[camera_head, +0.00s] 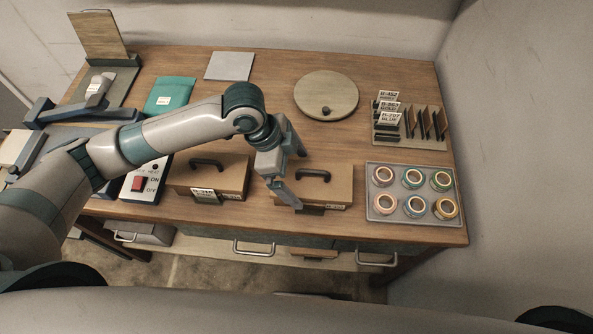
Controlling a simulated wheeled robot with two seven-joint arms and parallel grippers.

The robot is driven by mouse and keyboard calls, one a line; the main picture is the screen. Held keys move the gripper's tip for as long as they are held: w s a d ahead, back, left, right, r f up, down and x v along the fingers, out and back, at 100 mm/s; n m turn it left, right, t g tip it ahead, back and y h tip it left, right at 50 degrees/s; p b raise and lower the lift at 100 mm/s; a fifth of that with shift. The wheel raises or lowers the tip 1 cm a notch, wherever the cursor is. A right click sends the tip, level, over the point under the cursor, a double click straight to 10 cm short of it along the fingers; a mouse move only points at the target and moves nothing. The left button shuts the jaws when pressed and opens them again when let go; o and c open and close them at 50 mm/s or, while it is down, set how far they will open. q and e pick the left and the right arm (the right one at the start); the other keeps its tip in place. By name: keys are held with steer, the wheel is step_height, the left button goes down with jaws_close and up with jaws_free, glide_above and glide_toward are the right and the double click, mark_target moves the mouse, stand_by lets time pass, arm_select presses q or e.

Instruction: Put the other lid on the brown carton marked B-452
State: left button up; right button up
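Two brown cartons stand side by side at the front of the table. The left carton (234,183) has a dark handle on top and a white label on its front that is too small to read surely. The right carton (341,191) also has a dark handle (313,174) on top; its front label is partly hidden by my gripper. I cannot tell which carton is B-452. My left gripper (302,181) is over the right carton with its fingers spread apart, one behind and one in front of the handle. I cannot tell whether it touches. My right gripper is out of view.
A grey tray (372,214) of tape rolls and a rack (409,139) with cards, one reading B-452, stand at the right. A round wooden disc (327,88), a white pad (229,66) and a teal packet (170,93) lie behind. A switch box (133,188) stands left of the cartons.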

arm_select(q)
steer(key=shift+v, duration=0.8)
steer(key=b+v, duration=0.3)
steer(key=v, duration=1.2)
steer(key=shift+a+r+b, duration=0.25)
steer(key=shift+r+b, duration=0.1)
steer(key=shift+b, duration=0.05)
steer(key=shift+s, duration=0.1)
